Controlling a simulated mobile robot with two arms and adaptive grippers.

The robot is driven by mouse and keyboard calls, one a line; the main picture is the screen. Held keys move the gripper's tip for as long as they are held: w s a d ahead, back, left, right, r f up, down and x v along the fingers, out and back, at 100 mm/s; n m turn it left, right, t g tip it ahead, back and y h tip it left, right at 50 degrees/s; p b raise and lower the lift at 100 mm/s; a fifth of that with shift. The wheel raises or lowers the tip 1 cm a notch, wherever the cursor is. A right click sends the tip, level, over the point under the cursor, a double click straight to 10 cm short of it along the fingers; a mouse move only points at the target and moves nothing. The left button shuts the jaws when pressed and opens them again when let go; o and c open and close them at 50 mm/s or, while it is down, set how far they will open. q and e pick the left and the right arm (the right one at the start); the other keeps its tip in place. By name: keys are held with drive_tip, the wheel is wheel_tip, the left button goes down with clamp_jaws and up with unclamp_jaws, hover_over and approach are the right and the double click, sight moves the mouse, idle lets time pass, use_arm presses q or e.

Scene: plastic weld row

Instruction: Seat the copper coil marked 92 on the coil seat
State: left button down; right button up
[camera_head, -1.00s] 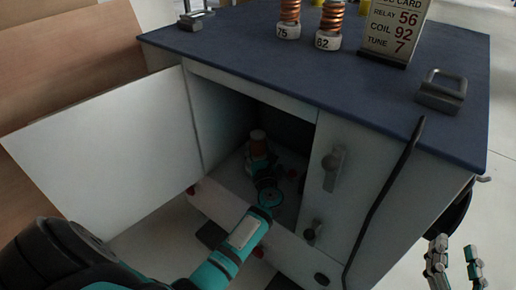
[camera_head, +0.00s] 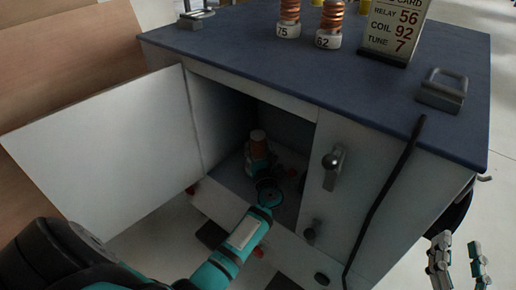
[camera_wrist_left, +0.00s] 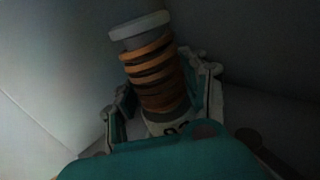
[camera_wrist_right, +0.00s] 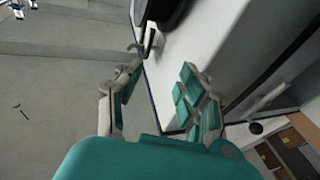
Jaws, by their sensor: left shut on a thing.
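My left gripper (camera_head: 258,152) is inside the open cabinet, shut on a copper coil (camera_head: 258,136). In the left wrist view the coil (camera_wrist_left: 154,75) stands tilted between the fingers, with copper rings on a grey core and a pale cap on top. My right gripper (camera_head: 456,266) is open and empty beside the cabinet's right side. It also shows in the right wrist view (camera_wrist_right: 155,100).
The cabinet's left door (camera_head: 100,135) stands wide open. A dark bar (camera_head: 385,195) runs down the front right.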

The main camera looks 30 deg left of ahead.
use_arm(q)
drive_tip(key=shift+f, duration=0.2)
use_arm(e)
drive_tip(key=shift+s+a+r+t, duration=0.1)
drive_tip(key=shift+s+r+t, duration=0.1)
drive_tip(key=shift+r+t, duration=0.8)
drive_tip(key=shift+r, duration=0.25)
use_arm(q)
drive_tip(key=shift+f+b, duration=0.2)
drive_tip(key=shift+b, duration=0.2)
use_arm(e)
drive_tip(key=shift+s+a+r+y, duration=0.1)
drive_tip(key=shift+s+r+y, duration=0.25)
drive_tip(key=shift+r+y, duration=0.2)
use_arm(q)
drive_tip(key=shift+f, duration=0.1)
use_arm(e)
drive_tip(key=shift+s+r+t, duration=0.25)
drive_tip(key=shift+r+t, duration=0.3)
drive_tip(key=shift+t, duration=0.05)
use_arm(q)
drive_tip(key=shift+f, duration=0.1)
use_arm(e)
drive_tip(key=shift+s+r, duration=0.1)
drive_tip(key=shift+r, duration=0.1)
